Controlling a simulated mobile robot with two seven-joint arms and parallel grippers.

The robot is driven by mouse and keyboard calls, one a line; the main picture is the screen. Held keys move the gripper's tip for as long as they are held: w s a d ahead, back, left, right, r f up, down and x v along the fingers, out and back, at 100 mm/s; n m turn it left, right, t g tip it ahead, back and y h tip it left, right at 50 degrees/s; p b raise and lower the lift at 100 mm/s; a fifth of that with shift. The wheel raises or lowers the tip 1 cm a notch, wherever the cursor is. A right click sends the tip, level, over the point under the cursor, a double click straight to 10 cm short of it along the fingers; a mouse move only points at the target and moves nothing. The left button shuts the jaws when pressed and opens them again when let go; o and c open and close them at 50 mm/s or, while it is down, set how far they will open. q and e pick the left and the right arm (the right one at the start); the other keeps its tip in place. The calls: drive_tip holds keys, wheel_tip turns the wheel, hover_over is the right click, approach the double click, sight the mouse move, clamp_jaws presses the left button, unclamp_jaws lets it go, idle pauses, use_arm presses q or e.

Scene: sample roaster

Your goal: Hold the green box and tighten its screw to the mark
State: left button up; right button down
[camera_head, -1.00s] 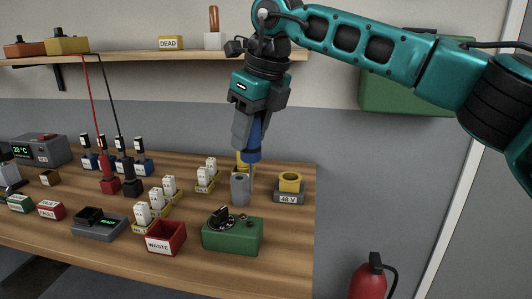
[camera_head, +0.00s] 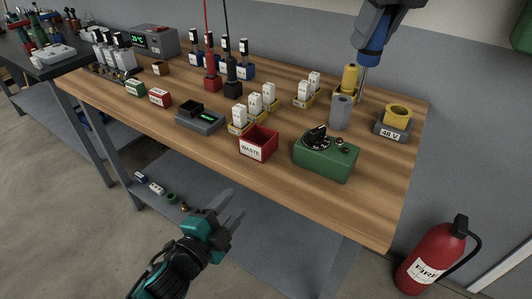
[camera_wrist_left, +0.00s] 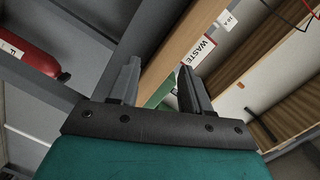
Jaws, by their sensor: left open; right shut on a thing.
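The green box (camera_head: 322,162) stands near the front right of the bench, with a black dial (camera_head: 317,137) and a small round fitting (camera_head: 341,144) on top; I cannot tell a mark. My left gripper (camera_head: 232,207) is open and empty in front of and below the bench edge, left of the box. In the left wrist view, a green patch of the box (camera_wrist_left: 166,102) shows between its fingers, mostly hidden. My right gripper (camera_head: 376,32) is shut on the blue-handled screwdriver (camera_head: 369,53), held upright, its thin shaft beside the grey cylinder (camera_head: 341,112).
A red waste bin (camera_head: 258,144) stands left of the box; it also shows in the left wrist view (camera_wrist_left: 198,52). A yellow-ringed 48 V block (camera_head: 393,122) stands behind right. Yellow racks (camera_head: 307,97) stand behind. A fire extinguisher (camera_head: 434,258) stands on the floor right.

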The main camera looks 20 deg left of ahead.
sight(310, 138)
use_arm(q)
drive_tip(key=w+d+r+m+g+h, duration=0.1)
drive_tip(key=w+d+r+m+h, duration=0.1)
drive_tip(key=m, duration=0.7)
drive_tip(key=w+d+r+m+h, duration=0.2)
drive_tip(key=r+m, duration=0.3)
drive_tip(key=m, duration=0.5)
drive_tip(key=w+d+r+m+g+h, duration=0.1)
drive_tip(key=w+d+r+m+h, duration=0.1)
drive_tip(key=m, duration=0.7)
drive_tip(key=shift+w+d+r+g+h, duration=0.1)
drive_tip(key=shift+r+g+h, duration=0.2)
drive_tip(key=shift+r+h, duration=0.5)
drive_tip(key=x, duration=1.2)
drive_tip(key=shift+d+f, duration=0.1)
clamp_jaws()
